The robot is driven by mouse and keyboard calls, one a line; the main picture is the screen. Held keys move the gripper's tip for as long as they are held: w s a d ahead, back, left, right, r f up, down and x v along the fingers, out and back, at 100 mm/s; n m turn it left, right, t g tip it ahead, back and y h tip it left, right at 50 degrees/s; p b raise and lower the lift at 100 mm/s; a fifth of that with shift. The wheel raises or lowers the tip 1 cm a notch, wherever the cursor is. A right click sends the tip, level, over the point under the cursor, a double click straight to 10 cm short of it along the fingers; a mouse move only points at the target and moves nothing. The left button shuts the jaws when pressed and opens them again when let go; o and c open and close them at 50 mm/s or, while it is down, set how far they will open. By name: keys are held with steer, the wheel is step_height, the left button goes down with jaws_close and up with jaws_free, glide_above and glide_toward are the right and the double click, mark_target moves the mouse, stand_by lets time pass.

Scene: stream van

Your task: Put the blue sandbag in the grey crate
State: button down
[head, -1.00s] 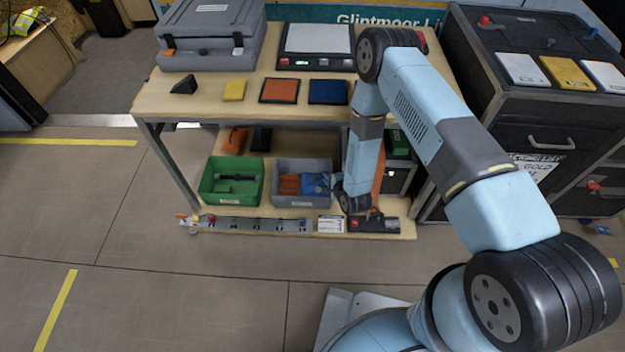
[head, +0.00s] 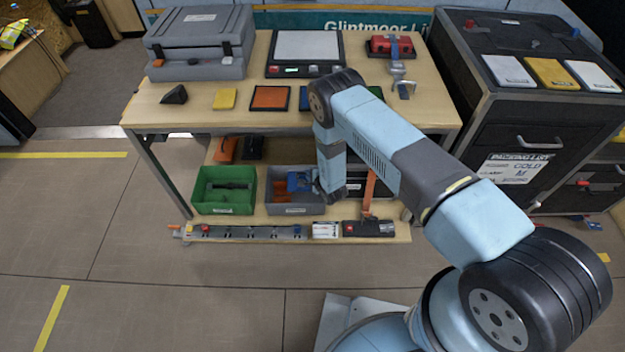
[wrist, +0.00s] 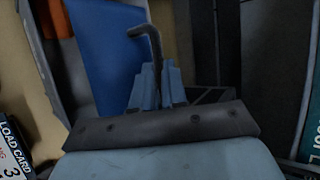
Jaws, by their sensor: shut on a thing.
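The blue sandbag (head: 299,181) is at the right part of the grey crate (head: 291,209) on the lower shelf, within the crate's outline in the head view. I cannot tell whether it rests on the crate's contents or hangs just above them. In the wrist view the blue sandbag (wrist: 105,50) fills the upper left, with a dark handle at its right edge. My gripper (wrist: 158,85) is shut on that handle. In the head view my wrist hides most of the fingers at the crate's right side. An orange item (head: 282,190) lies in the crate's left part.
A green crate (head: 224,208) with a dark item stands left of the grey crate. A strip with several knobs (head: 245,232) and a card (head: 325,230) lie along the shelf's front. The tabletop (head: 200,113) overhangs the shelf, and an orange strap (head: 370,190) hangs right of my wrist.

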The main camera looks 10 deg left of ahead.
steer(key=shift+w+a+f, duration=0.15)
steer(key=shift+w+f, duration=0.1)
steer(key=shift+f, duration=0.05)
steer(key=shift+w+f, duration=0.15)
steer(key=shift+f, duration=1.4)
steer(key=shift+f, duration=0.6)
